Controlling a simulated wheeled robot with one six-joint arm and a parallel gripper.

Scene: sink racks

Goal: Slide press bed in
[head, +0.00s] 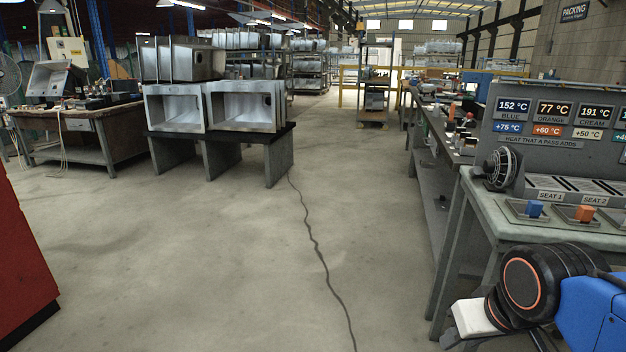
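No press bed can be made out for sure. A large red housing (22,265) stands at the left edge, cut off by the frame; I cannot tell if it belongs to a press. My arm shows at the lower right, with a blue link and a black, orange-ringed joint. A white and grey part (474,318) at its end may be my gripper; its fingers cannot be made out. It is in front of the grey-green bench (480,205), far from the red housing.
On the bench, a panel (545,112) shows temperatures above a blue block (535,208) and an orange block (585,213) at labelled seats. Steel sinks (243,105) stand on a dark rack at the back. A cable (318,250) crosses the otherwise open floor.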

